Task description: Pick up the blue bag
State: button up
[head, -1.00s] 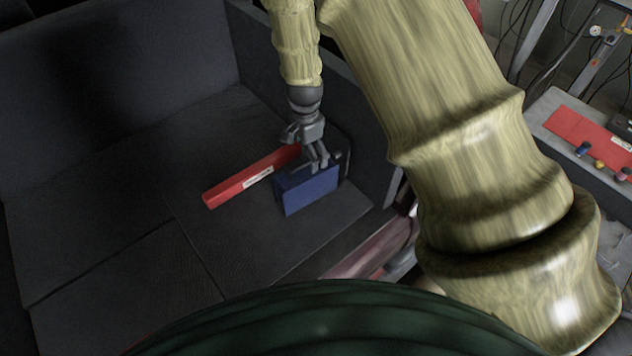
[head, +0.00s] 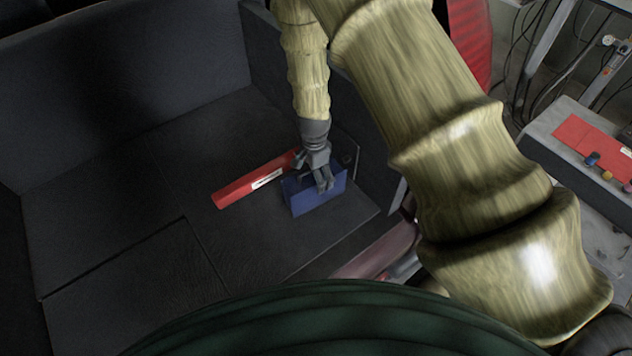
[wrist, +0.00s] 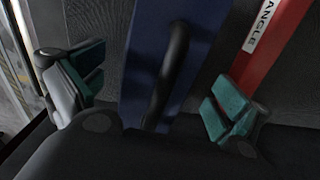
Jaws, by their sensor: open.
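The blue bag (head: 318,201) stands on the dark sofa seat near its right arm. In the wrist view the bag's blue side (wrist: 146,60) and its dark curved handle (wrist: 172,75) lie between my fingers. My gripper (head: 324,186) is at the top of the bag in the head view. In the wrist view my gripper (wrist: 155,98) is open, with one green-padded finger on each side of the bag and handle. I cannot tell whether a finger touches the bag. The gripper hides part of the bag's top.
A red box (head: 248,184) with a white label lies just left of the bag; it also shows close to the right finger in the wrist view (wrist: 262,60). The sofa's right arm (head: 375,160) rises beside the bag. The sofa seat (head: 110,210) at left is clear.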

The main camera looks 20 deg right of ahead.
jog(key=shift+f+p, duration=0.35)
jog(key=shift+f, duration=1.1)
jog(key=shift+w, duration=0.1)
jog(key=c, duration=1.9)
jog(key=shift+r, duration=0.15)
